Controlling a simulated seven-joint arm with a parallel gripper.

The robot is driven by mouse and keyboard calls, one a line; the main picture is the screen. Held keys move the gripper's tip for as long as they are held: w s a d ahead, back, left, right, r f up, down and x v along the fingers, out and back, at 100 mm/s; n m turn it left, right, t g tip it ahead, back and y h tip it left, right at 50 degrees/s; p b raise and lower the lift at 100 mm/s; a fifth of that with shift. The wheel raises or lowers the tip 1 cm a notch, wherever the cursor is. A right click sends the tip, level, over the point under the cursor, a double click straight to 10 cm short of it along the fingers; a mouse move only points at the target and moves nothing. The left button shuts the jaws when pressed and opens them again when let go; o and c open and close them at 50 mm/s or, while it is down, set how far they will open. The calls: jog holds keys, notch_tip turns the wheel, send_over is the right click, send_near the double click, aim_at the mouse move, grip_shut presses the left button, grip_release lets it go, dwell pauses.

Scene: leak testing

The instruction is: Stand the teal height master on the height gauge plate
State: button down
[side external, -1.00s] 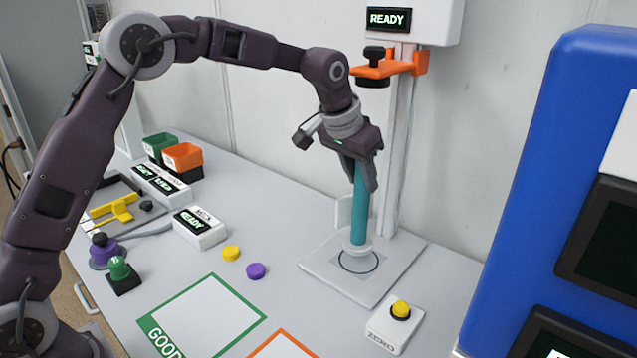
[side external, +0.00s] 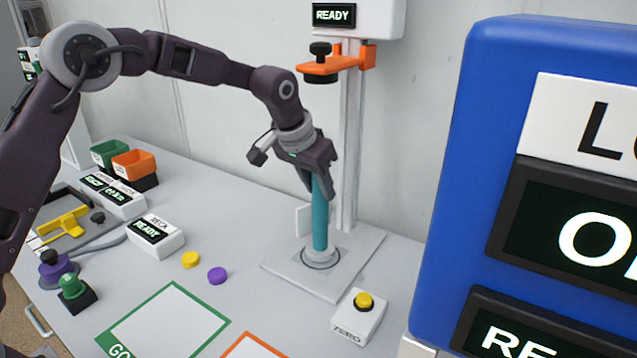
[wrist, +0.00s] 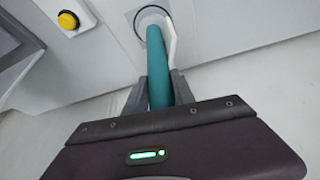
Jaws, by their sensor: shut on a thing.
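The teal height master (side external: 320,222) is a tall teal rod with a pale round foot. In the side view it is about upright over the ringed spot on the height gauge plate (side external: 352,285). Its foot appears to be within the ring, at or very near the plate surface; I cannot tell for certain that it touches. My gripper (side external: 319,188) is shut on the rod's upper part. In the wrist view, the fingers (wrist: 159,92) flank the teal rod (wrist: 157,62), and the rod runs toward the ring on the plate.
The gauge's orange arm (side external: 330,66) with a black knob is above and behind my gripper. A ZERO box with a yellow button (side external: 364,300) is in front of the plate. Yellow (side external: 190,259) and purple (side external: 217,275) caps lie left. A blue cabinet (side external: 480,150) stands right.

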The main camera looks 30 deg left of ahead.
jog(key=shift+f, duration=0.4)
jog(key=c, duration=1)
grip_release()
jog(key=shift+o, duration=0.2)
jog(key=s+a+r, duration=0.3)
jog(key=s+r, duration=1)
jog(key=s, duration=0.1)
jog(key=s+a+f, duration=0.1)
jog(key=s+f, duration=0.1)
jog(key=s, duration=1.1)
jog(key=s+a+f+n, duration=0.1)
jog(key=s+a+f, duration=0.1)
jog(key=s, duration=1.1)
jog(key=shift+s+a+f+t+y, duration=0.15)
jog(key=shift+f+t+y, duration=0.15)
jog(key=shift+f, duration=0.05)
